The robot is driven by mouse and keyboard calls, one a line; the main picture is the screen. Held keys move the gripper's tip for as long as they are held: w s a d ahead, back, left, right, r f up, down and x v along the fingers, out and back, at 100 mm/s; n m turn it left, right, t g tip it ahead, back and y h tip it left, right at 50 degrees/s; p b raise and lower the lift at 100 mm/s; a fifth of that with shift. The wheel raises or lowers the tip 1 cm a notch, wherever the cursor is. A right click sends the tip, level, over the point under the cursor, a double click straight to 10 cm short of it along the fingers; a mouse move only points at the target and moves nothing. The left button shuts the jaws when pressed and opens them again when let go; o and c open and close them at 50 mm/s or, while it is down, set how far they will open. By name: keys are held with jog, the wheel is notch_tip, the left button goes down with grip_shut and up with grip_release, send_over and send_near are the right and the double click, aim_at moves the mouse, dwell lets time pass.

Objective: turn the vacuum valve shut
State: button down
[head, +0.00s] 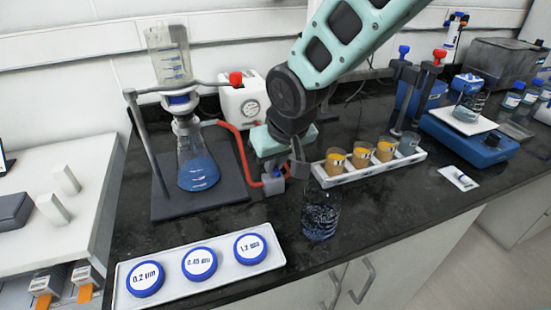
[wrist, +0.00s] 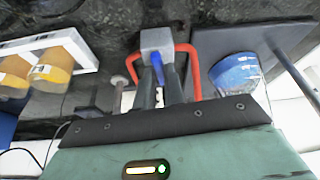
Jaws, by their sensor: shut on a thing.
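The vacuum valve is a small grey block (wrist: 157,40) with a blue handle (wrist: 157,68), set in a red hose (wrist: 194,62). In the head view the valve block (head: 272,187) sits on the black bench, right of the filter flask stand. My gripper (wrist: 159,77) is shut on the blue handle, with one dark finger on each side of it. In the wrist view the handle points from the block towards my gripper, and the hose leaves the block on both sides. In the head view my wrist hides much of the fingers and handle.
A flask of blue liquid (head: 198,172) stands left on a dark base (head: 170,206). A white pump (head: 243,106) is behind. A glass beaker (head: 320,218) and a white rack (head: 345,178) of amber cups are close on the right. A filter tray (head: 128,298) lies in front.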

jog(key=shift+a+m+h+p, duration=0.1)
jog(key=shift+m+h+p, duration=0.2)
jog(key=shift+m, duration=0.6)
jog(key=c, duration=1.5)
grip_release()
jog(key=shift+r, duration=0.1)
jog(key=v, duration=1.7)
jog(key=shift+s, duration=0.3)
jog(key=s+d+f+n+g, duration=0.1)
jog(key=s+d+f, duration=0.2)
jog(key=s+f, duration=0.1)
jog(key=s+d+f+n+g, duration=0.1)
jog(key=s+d+f+n, duration=0.1)
jog(key=s, duration=0.5)
jog(key=s+d+f+n+g, duration=0.1)
jog(key=s+d+f+g, duration=0.1)
jog(key=s+d+f, duration=0.2)
jog(key=shift+s+d+f+n+h, duration=0.2)
jog(key=shift+s+f, duration=0.35)
jog(key=shift+f, duration=0.25)
jog(key=shift+s+d+f+n+h, duration=0.1)
jog(key=shift+s+d+f, duration=0.1)
jog(key=shift+s+f, duration=0.5)
